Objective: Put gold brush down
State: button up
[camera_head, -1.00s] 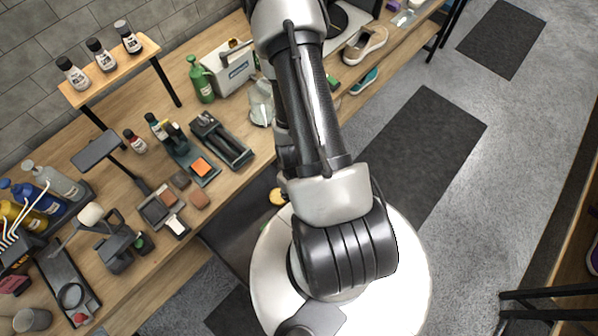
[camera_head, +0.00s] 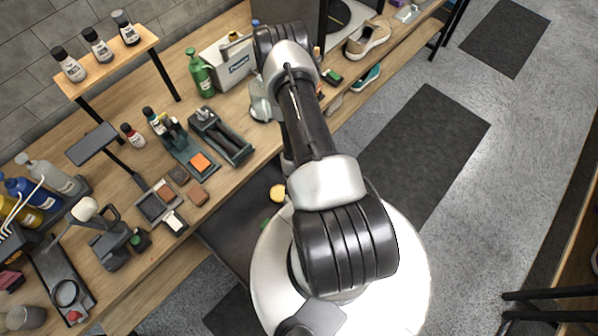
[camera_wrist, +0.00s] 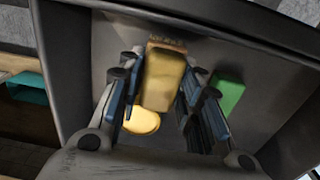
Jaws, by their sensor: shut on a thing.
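The gold brush (camera_wrist: 166,78) is in the wrist view, a yellow-gold block with a tan bristle edge at its far end. My gripper (camera_wrist: 158,84) is shut on it, with blue-padded fingers on both sides. Below the brush is a dark grey open bin (camera_wrist: 75,75), with the brush apparently over its inside. In the head view my arm hides the gripper and the brush; the bin (camera_head: 228,240) shows beside the workbench's front edge.
A round yellow thing (camera_wrist: 142,121) and a green block (camera_wrist: 230,96) are in the bin. The wooden workbench (camera_head: 190,225) holds bottles, trays, a white box (camera_head: 228,65) and shoes (camera_head: 368,40). Open floor lies to the right.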

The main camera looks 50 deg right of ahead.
jog(key=shift+f, duration=1.6)
jog(key=shift+b, duration=0.3)
jog(key=shift+f, duration=0.2)
jog(key=o, duration=0.9)
jog(key=shift+r, duration=0.1)
